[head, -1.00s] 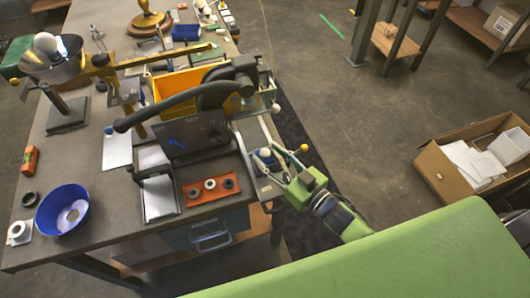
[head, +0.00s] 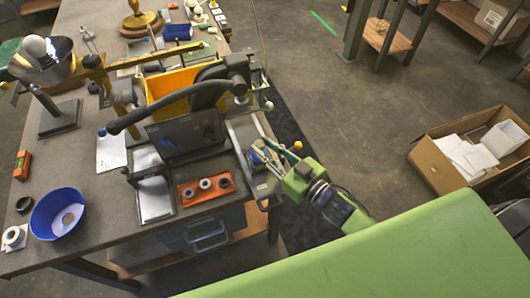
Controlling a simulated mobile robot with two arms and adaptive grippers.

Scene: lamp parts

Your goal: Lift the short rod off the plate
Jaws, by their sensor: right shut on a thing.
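My right gripper (head: 270,156) reaches in from the lower right, over the grey metal plate (head: 262,189) at the right edge of the workbench. Its fingers are shut on a small thin part, which I take to be the short rod. The fingers mostly hide the part, and I cannot tell whether it touches the plate. A small yellow ball (head: 298,146) shows just beyond the fingers. My left gripper is not in view.
A dark machine with a long curved handle (head: 165,104) stands left of my right gripper. A yellow bin (head: 170,84) is behind it. An orange tray (head: 206,199) and a blue bowl (head: 49,231) are on the workbench. An open cardboard box (head: 433,167) stands on the floor at right.

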